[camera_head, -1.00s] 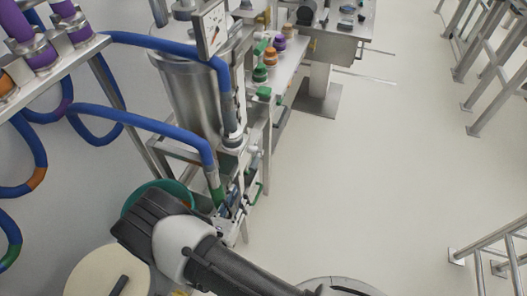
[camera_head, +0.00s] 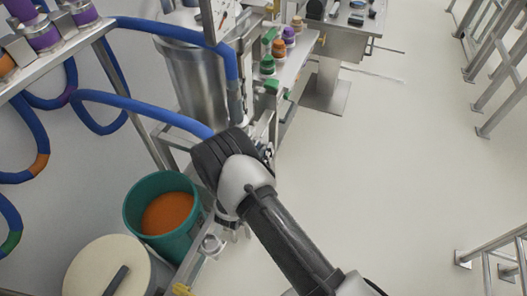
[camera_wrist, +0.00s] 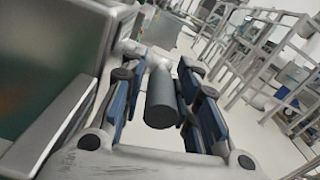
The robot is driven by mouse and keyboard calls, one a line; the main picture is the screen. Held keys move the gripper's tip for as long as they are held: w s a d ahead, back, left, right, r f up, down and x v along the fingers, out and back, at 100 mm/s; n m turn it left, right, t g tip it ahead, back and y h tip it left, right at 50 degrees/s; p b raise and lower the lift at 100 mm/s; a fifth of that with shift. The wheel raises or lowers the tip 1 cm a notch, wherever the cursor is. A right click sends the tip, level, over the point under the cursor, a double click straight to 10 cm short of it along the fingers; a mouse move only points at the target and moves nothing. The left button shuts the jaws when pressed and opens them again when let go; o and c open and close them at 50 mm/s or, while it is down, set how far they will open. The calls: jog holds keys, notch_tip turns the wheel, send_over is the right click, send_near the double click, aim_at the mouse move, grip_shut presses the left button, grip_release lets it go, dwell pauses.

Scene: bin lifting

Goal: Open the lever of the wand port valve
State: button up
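In the wrist view my gripper (camera_wrist: 164,88) is open, its two blue-padded fingers spread apart. A dark grey cylinder (camera_wrist: 160,100) shows between the fingers, joined to a pale metal piece behind it. I cannot tell whether it is part of the wand port valve, and neither finger clearly touches it. In the head view my wrist covers the lower end of the blue hose (camera_head: 150,108) and the fittings beside the vessel. The valve and its lever cannot be made out there.
A steel vessel (camera_head: 195,75) stands behind my arm. A teal bin (camera_head: 137,212) with orange contents and a cream lidded drum (camera_head: 88,262) stand at lower left. A bench (camera_head: 294,62) carries coloured caps. A large grey panel (camera_wrist: 45,70) is close on the wrist view's left.

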jog(key=shift+w+d, duration=0.2)
jog(key=shift+w, duration=0.3)
grip_shut()
dwell(0.3)
